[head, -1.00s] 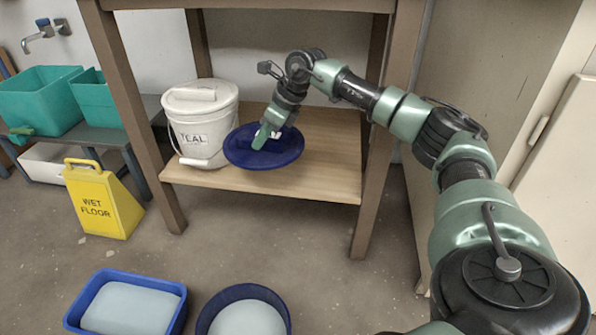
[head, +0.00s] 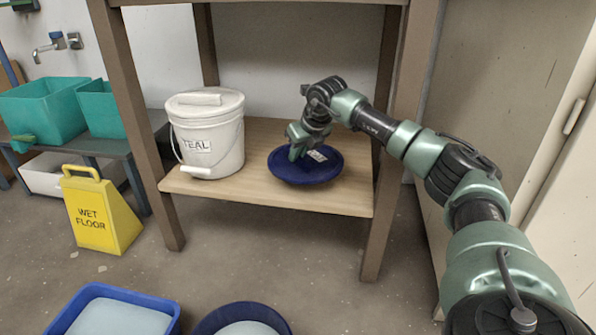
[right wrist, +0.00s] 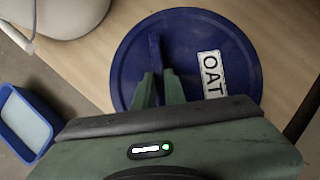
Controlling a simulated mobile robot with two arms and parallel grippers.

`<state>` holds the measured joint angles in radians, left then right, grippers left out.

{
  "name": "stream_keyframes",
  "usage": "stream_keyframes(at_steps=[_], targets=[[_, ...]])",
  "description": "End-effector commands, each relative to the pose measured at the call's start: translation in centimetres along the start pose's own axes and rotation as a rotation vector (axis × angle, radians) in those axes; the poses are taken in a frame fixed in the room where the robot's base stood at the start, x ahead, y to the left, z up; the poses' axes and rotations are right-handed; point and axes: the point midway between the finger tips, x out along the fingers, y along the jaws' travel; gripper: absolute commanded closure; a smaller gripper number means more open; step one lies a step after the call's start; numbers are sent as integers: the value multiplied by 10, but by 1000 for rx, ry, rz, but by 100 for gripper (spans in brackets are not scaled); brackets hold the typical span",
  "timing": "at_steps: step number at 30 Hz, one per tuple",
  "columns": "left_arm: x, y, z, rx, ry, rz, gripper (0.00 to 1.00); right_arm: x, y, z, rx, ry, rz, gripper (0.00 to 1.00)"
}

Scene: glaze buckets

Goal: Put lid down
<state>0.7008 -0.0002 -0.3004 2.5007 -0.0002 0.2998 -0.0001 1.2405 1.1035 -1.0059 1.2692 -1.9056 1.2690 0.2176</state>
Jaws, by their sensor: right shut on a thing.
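The blue round lid (head: 308,177) with a white label is low over the wooden shelf, right of the white bucket, and looks about level. I cannot tell whether it touches the boards. In the right wrist view the lid (right wrist: 225,45) shows an "OAT" label and a raised ridge handle. My right gripper (head: 298,148) is above it, its fingers (right wrist: 160,85) shut on the ridge. My left gripper is out of view.
A white lidded bucket (head: 208,135) marked TEAL stands on the shelf (head: 258,198) at left. Table legs frame the shelf. A yellow wet floor sign (head: 100,212), a blue tub (head: 165,322) and a round blue bucket (head: 278,318) stand on the floor.

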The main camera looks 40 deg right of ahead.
Motion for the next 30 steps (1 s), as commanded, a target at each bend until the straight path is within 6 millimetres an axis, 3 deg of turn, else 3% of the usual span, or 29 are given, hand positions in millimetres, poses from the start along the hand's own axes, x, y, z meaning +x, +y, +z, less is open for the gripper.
stream_keyframes(at_steps=[6,13,14,15,16,25,30], targets=[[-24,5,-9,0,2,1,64,28,0,-16,-1,0,0,100],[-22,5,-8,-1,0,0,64,26,0,-15,-1,1,0,100],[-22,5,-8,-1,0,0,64,27,0,-16,-1,2,0,80],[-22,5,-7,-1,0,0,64,26,0,-16,-1,1,0,69],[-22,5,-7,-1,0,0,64,26,0,-16,-1,1,0,67],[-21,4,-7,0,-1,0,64,26,0,-15,-1,1,0,67],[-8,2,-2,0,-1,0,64,13,-3,-9,-2,0,1,67]])
